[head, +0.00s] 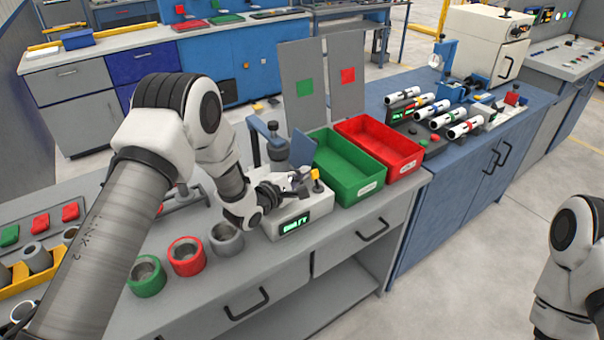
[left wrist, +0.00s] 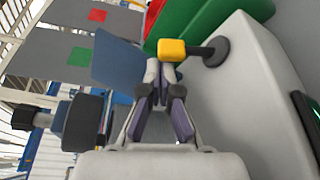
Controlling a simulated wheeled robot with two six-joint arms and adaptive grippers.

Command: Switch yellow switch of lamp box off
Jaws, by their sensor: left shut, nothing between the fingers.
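The lamp box (head: 301,217) is a white box on the grey bench with a lit green display on its front; its pale top fills the right of the left wrist view (left wrist: 262,105). The yellow switch (head: 315,174) stands on its top near the right end. In the left wrist view the switch shows as a yellow cap (left wrist: 172,50) on a dark stem and round base. My left gripper (head: 300,180) is shut and empty, its fingertips (left wrist: 161,80) close beside the yellow cap. Whether they touch it I cannot tell. My right gripper is out of the picture.
A green bin (head: 347,183) and a red bin (head: 403,168) stand just right of the box. A blue-grey clamp-like device (head: 272,150) stands behind it. Green, red and grey rings (head: 186,256) sit at the left front. The bench between rings and box is narrow.

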